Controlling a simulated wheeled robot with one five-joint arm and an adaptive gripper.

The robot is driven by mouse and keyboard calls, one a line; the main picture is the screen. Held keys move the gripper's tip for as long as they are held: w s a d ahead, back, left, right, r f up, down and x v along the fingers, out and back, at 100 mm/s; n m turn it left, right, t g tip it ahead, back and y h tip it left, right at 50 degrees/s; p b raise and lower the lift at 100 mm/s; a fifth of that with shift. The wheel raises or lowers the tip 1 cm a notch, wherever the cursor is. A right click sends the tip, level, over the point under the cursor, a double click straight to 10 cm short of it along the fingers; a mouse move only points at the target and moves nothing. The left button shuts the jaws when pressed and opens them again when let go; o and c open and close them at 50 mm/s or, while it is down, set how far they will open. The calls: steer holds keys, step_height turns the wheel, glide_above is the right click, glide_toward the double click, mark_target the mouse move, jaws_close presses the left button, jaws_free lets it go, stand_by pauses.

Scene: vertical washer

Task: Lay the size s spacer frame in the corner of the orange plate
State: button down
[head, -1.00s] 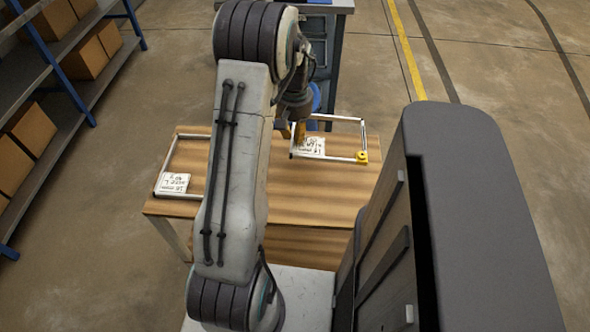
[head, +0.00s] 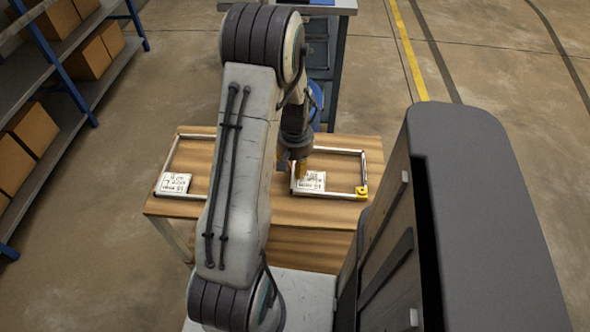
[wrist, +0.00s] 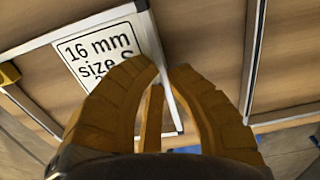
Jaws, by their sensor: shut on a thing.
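The size s spacer frame (head: 335,195) is a thin pale rectangle with a white label and a yellow corner piece (head: 361,191) at its near right. It is at the right of the wooden table. In the wrist view, the label on the frame (wrist: 92,28) reads "16 mm size S". My gripper (head: 298,168) is shut on one side bar, beside the label; the orange-yellow fingers (wrist: 165,72) close around that bar. I cannot tell whether the frame touches the table or hangs just above it. No orange plate shows in any view.
A second frame (head: 164,170), with a label that seems to read size L, lies at the table's left, partly hidden by my arm. The wooden table (head: 330,215) has bare room in front. A drawer unit (head: 323,60) stands behind; shelves with boxes (head: 36,128) stand left.

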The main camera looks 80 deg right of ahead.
steer(key=shift+f, duration=0.35)
steer(key=c, duration=1.4)
jaws_free()
steer(key=shift+o, duration=0.2)
steer(key=shift+f, duration=0.1)
steer(key=r, duration=0.4)
steer(key=d+r, duration=0.1)
steer(key=shift+s+r, duration=0.15)
steer(key=shift+r, duration=0.25)
steer(key=shift+a+r+p, duration=0.1)
steer(key=shift+r+p, duration=0.2)
steer(key=shift+r, duration=0.45)
